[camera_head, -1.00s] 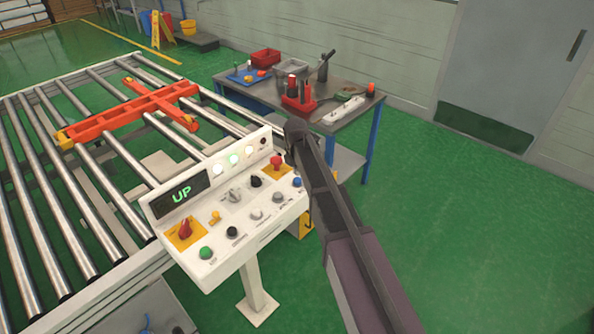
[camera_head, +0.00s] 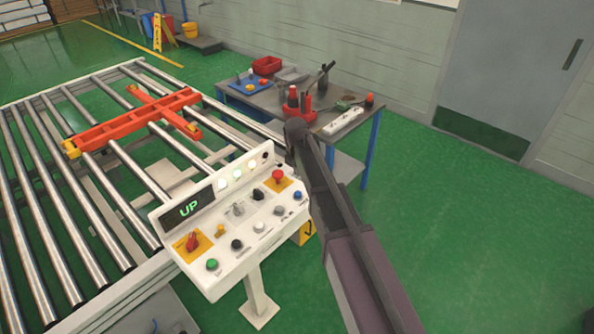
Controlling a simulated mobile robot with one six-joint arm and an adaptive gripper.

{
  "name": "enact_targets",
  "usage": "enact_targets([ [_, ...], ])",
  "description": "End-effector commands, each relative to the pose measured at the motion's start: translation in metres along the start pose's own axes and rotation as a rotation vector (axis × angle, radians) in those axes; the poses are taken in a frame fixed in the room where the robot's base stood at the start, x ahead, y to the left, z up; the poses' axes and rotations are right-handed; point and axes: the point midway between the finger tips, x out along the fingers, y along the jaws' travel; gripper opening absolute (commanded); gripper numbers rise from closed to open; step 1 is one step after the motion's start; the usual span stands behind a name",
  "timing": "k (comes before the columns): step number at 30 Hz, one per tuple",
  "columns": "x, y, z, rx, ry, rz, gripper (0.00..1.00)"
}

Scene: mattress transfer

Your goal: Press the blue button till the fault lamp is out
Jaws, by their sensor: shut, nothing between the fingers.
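The blue button (camera_head: 297,195) is at the right end of the white control panel (camera_head: 212,283), at the right of its button rows. A row of small round lamps (camera_head: 237,174) runs along the panel's raised back. Several look pale and lit and the rightmost one (camera_head: 264,156) looks dark; I cannot tell which is the fault lamp. The display (camera_head: 187,211) reads UP in green. My gripper (camera_head: 294,140) is shut and empty, beyond and above the blue button in the picture and apart from it. Its fingertips are hard to make out.
A red mushroom button (camera_head: 278,175), a red switch (camera_head: 192,241) and a green button (camera_head: 212,264) share the panel. A roller conveyor (camera_head: 130,216) with an orange frame (camera_head: 125,124) lies left. A workbench (camera_head: 262,99) with tools stands behind. Green floor at right is clear.

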Motion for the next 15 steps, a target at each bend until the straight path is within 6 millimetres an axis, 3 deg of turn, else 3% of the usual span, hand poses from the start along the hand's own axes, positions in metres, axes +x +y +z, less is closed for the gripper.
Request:
enact_targets([
  [15,-0.0089,-0.0003,0.0003,0.001,0.000,0.000,0.00],
])
